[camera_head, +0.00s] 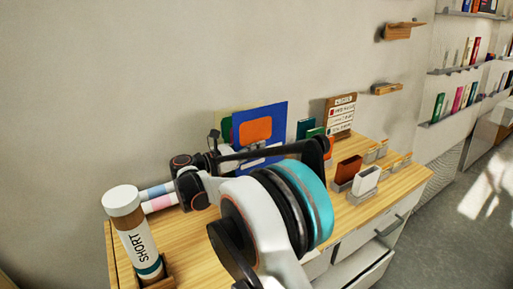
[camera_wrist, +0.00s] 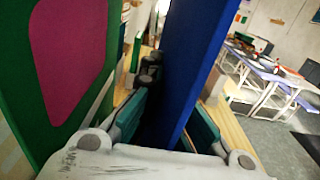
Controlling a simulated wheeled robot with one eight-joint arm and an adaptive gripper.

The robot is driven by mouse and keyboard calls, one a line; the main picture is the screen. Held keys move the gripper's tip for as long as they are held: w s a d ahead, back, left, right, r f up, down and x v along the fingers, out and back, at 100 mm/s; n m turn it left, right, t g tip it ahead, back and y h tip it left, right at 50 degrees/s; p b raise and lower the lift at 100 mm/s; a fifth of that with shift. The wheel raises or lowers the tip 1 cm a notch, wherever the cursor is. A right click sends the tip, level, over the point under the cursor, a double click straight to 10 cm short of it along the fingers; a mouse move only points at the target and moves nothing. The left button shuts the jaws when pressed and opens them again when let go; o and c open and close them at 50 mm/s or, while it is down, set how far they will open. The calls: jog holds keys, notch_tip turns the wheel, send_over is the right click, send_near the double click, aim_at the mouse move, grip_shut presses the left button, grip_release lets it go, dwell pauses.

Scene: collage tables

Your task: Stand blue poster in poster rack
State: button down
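The blue poster (camera_head: 279,120), with an orange patch, stands upright near the wall behind my arm in the head view. In the wrist view the blue poster (camera_wrist: 196,65) runs nearly edge-on between the teal finger pads of my gripper (camera_wrist: 165,125), which appear closed against both its faces. My arm hides its lower part in the head view. A green poster with a magenta patch (camera_wrist: 75,45) stands to its left in the wrist view, apart from it. I cannot make out the poster rack.
A wooden table (camera_head: 400,185) holds a SHORT tube (camera_head: 130,225) at front left, pastel rolls (camera_head: 160,197), a menu board (camera_head: 341,115), and red (camera_head: 348,170) and white (camera_head: 366,180) card boxes. An open drawer (camera_head: 355,268) juts out in front. Wall shelves are at right.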

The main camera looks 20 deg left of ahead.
aim_at(256, 158)
jog(key=shift+f+b, duration=0.4)
jog(key=shift+f, duration=0.5)
jog(key=shift+f+b, duration=0.7)
jog(key=shift+f, duration=0.4)
jog(key=c, duration=1.7)
grip_release()
jog(key=shift+s+a, duration=0.1)
jog(key=shift+v, duration=3.6)
jog(key=shift+r, duration=0.1)
